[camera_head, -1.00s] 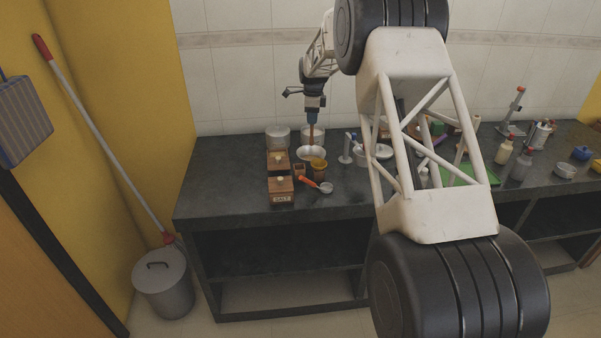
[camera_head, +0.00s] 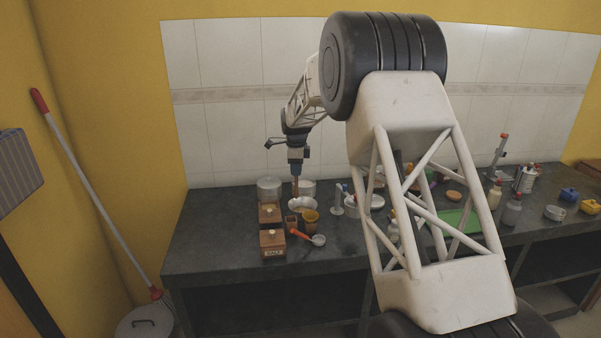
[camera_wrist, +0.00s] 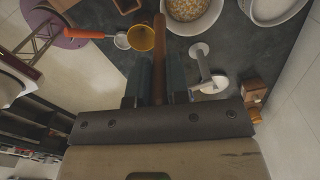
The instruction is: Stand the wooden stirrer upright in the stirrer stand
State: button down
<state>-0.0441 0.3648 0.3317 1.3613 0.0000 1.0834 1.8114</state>
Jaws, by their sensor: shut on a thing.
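The wooden stirrer (camera_wrist: 159,50) is a brown stick held between the two dark fingers of my gripper (camera_wrist: 159,85). In the head view the stirrer (camera_head: 296,188) hangs about upright below my gripper (camera_head: 296,172), its lower end in front of or over the left side of a pale bowl (camera_head: 303,205). I cannot tell whether it touches the bowl. A small open wooden box (camera_head: 292,221) in front of the bowl may be the stirrer stand; I cannot tell for sure. The wrist view shows the bowl with grainy contents (camera_wrist: 188,8) right of the stirrer.
A yellow-brown cup (camera_head: 310,216) and an orange-handled scoop (camera_head: 305,236) are close by. Wooden salt boxes (camera_head: 273,243) stand left, metal canisters (camera_head: 269,189) behind. A white post on a base (camera_head: 337,201) stands right. The front left counter (camera_head: 220,240) is clear.

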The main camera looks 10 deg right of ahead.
jog(key=s+a+r, duration=0.2)
jog(key=s, duration=0.3)
jog(key=shift+s+a+r, duration=0.15)
jog(key=shift+a+r, duration=0.15)
jog(key=shift+a, duration=0.05)
jog(key=shift+f, duration=0.25)
notch_tip(320, 180, down, 11)
jog(key=shift+r, duration=0.2)
dwell(1.5)
jog(key=shift+f, duration=0.1)
jog(key=c, duration=1)
grip_release()
jog(key=shift+r, duration=3.9)
